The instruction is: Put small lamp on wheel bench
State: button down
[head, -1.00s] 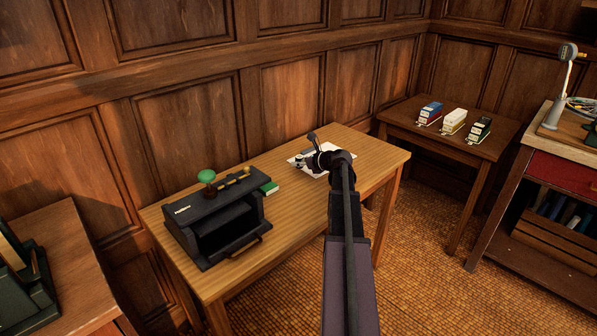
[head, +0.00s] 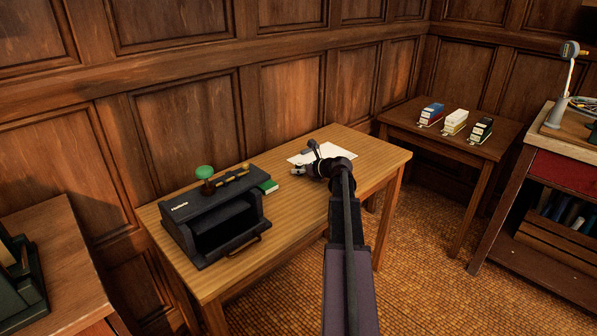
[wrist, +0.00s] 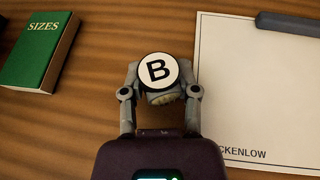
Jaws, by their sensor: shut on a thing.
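My gripper (head: 298,170) is low over the middle wooden table (head: 300,207), left of a white sheet. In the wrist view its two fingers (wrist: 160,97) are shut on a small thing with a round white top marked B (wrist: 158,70). Its lower part is mostly hidden, and I cannot tell whether it touches the table. A pale lamp-like thing (head: 562,95) with a thin bent stem stands on the right bench (head: 557,142), which has a red front. I cannot tell which surface is the wheel bench.
A black box (head: 213,228) with a green-topped thing (head: 204,173) on it stands at the table's left. A green SIZES book (wrist: 40,45) lies left of the gripper; the sheet (wrist: 258,90) lies right. Several small boxed items (head: 454,122) stand on the back right table.

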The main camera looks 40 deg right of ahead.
jog(key=shift+f, duration=0.1)
jog(key=shift+c, duration=1.8)
grip_release()
jog(key=shift+s+r, duration=0.2)
jog(key=shift+r, duration=0.05)
jog(key=p+v, duration=0.4)
jog(key=v, duration=0.7)
jog(key=shift+s+d+p, duration=0.1)
jog(key=shift+s+p, duration=0.15)
jog(key=shift+p, duration=0.05)
